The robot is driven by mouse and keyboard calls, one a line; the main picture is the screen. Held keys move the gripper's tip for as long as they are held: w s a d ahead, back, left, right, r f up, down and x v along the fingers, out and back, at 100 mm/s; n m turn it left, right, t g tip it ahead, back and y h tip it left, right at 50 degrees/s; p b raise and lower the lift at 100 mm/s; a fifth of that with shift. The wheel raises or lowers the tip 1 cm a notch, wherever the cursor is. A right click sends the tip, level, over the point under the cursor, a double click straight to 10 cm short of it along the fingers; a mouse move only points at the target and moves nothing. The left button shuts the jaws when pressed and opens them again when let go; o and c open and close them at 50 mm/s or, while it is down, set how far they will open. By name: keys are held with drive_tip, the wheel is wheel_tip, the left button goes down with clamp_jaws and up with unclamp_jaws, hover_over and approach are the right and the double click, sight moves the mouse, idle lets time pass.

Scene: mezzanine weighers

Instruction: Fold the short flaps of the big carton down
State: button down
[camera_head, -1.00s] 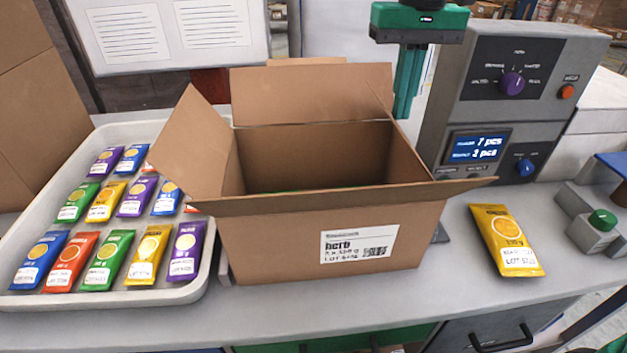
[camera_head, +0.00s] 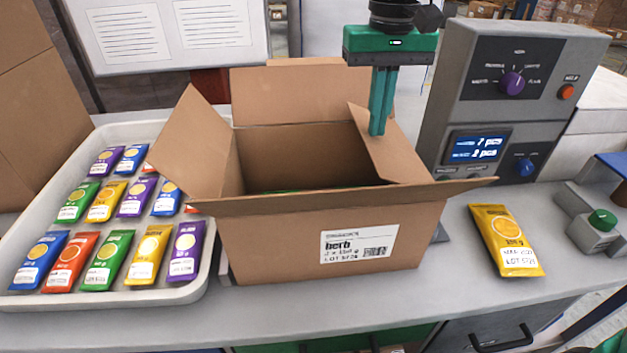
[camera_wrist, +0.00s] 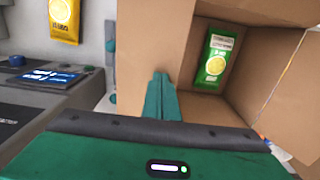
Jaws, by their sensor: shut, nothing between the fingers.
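The big carton (camera_head: 290,235) stands upright on the bench with a herb label on its front. Its left short flap (camera_head: 187,145) leans up and outward. Its right short flap (camera_head: 392,152) is tilted inward over the opening. The long back flap (camera_head: 290,95) stands up and the long front flap (camera_head: 330,200) sticks outward. My gripper (camera_head: 377,130) is shut and empty, fingers pointing down at the right short flap, seemingly against its outer side. In the wrist view, the fingers (camera_wrist: 162,95) are beside that flap, and a green packet (camera_wrist: 214,62) lies inside the carton.
A white tray (camera_head: 212,262) of colored packets stands to the left. A yellow packet (camera_head: 505,240) lies on the bench to the right.

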sight(367, 134)
drive_tip(key=shift+a+f, duration=0.1)
drive_tip(key=shift+f, duration=0.1)
drive_tip(key=shift+s+a+f, duration=0.1)
drive_tip(key=shift+a+f, duration=0.25)
drive_tip(key=shift+f, duration=0.4)
drive_tip(key=shift+s+a+f, duration=0.1)
drive_tip(key=shift+a+f, duration=0.25)
drive_tip(key=shift+f, duration=0.75)
wheel_tip(367, 134, up, 9)
